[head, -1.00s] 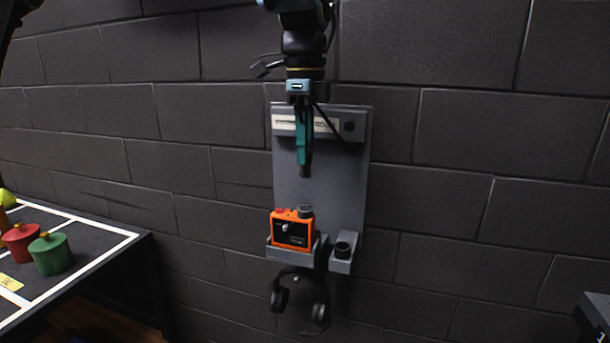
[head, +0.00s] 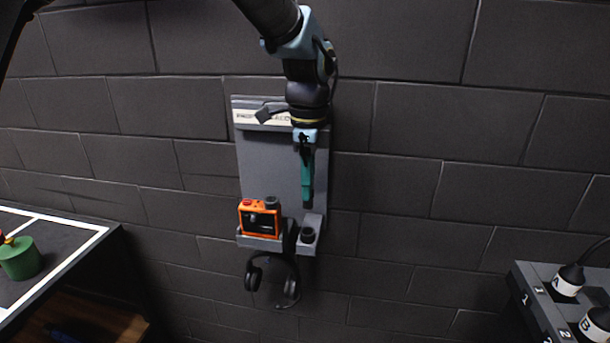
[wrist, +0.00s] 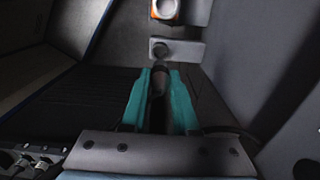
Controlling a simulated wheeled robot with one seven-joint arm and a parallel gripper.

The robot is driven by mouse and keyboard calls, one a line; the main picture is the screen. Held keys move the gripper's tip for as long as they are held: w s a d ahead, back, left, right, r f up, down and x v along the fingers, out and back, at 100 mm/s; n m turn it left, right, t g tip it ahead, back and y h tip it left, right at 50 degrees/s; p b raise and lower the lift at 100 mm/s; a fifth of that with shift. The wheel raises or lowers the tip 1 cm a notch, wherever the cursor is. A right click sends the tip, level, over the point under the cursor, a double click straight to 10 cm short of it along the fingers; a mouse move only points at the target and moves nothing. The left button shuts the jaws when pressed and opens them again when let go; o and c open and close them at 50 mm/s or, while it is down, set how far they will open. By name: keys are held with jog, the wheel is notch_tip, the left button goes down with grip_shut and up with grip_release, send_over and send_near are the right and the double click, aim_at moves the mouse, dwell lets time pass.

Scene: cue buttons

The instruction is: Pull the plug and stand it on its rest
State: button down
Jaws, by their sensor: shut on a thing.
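My gripper (head: 307,190) points down in front of the grey wall panel, its teal fingers shut on a dark slender thing (wrist: 158,84). Most of that thing is hidden between the fingers, and I cannot tell whether it is a plug. Two plugs with black tops and white bands lettered A (head: 568,280) and B (head: 597,322) stand in the grey box (head: 540,297) at the right. A small grey bracket with a black round holder (head: 308,235) is below my fingertips, apart from them; the bracket (wrist: 186,52) also shows in the wrist view. I cannot tell which part is the plug's rest.
An orange device (head: 259,219) sits on the panel's ledge, and black headphones (head: 272,280) hang below. A dark table (head: 62,250) with white lines and a green lidded pot (head: 20,258) is at the left. The wall between panel and grey box is bare.

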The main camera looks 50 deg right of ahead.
aim_at(308, 206)
jog(key=shift+f+b, duration=2.1)
jog(key=shift+f, duration=0.55)
jog(key=shift+f, duration=1.55)
dwell(0.8)
jog(key=c, duration=0.6)
grip_release()
